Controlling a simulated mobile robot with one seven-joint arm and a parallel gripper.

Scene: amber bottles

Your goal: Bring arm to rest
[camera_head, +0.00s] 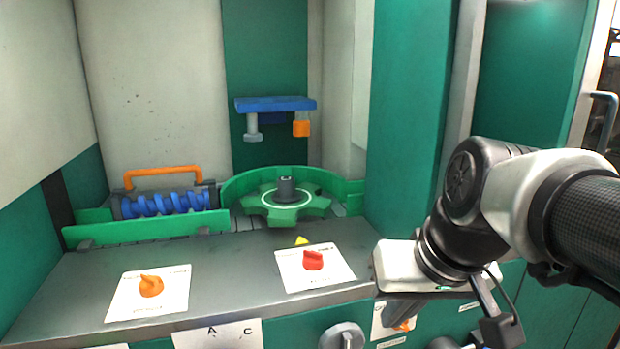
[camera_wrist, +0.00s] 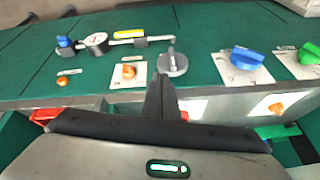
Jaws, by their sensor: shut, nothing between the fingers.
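My arm comes in from the right in the head view, bent, with its white hand at the front right edge of the grey machine top (camera_head: 230,270). In the wrist view my gripper (camera_wrist: 161,84) has its dark fingers together, with nothing between them. They point toward the green front panel (camera_wrist: 200,25), close to a grey knob (camera_wrist: 172,63) in that picture. I cannot tell whether they touch it. I make out no amber bottle in either view.
A red knob (camera_head: 313,261) and an orange knob (camera_head: 151,286) sit on white plates on the machine top. Behind them are a green star wheel (camera_head: 286,212) and a blue screw (camera_head: 160,204). A green column (camera_head: 405,120) rises beside my arm.

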